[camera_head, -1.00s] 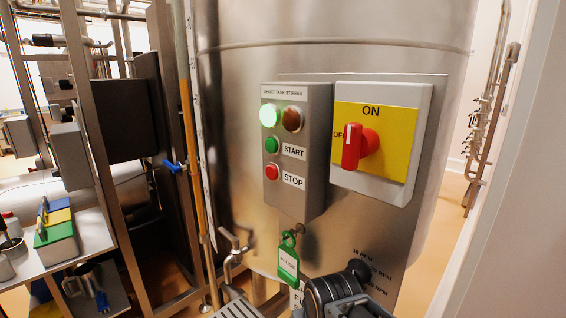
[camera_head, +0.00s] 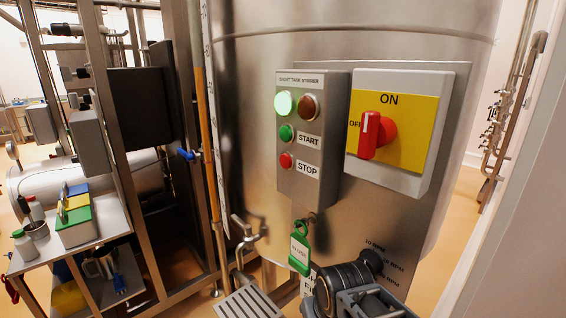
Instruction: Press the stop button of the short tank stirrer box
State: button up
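The short tank stirrer box (camera_head: 309,180) is a grey box on the steel tank, right of centre. Its red stop button (camera_head: 286,161) sits lowest in the left column, beside the STOP label. The green start button (camera_head: 287,133) is directly above it. The green lamp (camera_head: 285,104) is lit and the dark red lamp (camera_head: 308,106) looks unlit. Nothing covers or touches the stop button. A dark ribbed cylinder with grey parts at the bottom edge, below the box, looks like my gripper (camera_head: 362,296); its fingers cannot be made out.
A red rotary switch (camera_head: 371,138) on a yellow plate is right of the box, its handle upright. A green tag (camera_head: 300,248) hangs below the box. A steel frame (camera_head: 112,150) and a shelf (camera_head: 108,238) stand left. A pale wall edge (camera_head: 510,200) is close at right.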

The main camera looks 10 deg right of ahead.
aim_at(285, 162)
jog(key=u, duration=0.55)
jog(key=k, duration=1.3)
jog(key=u, duration=0.55)
jog(key=i, duration=0.7)
jog(key=u, duration=0.6)
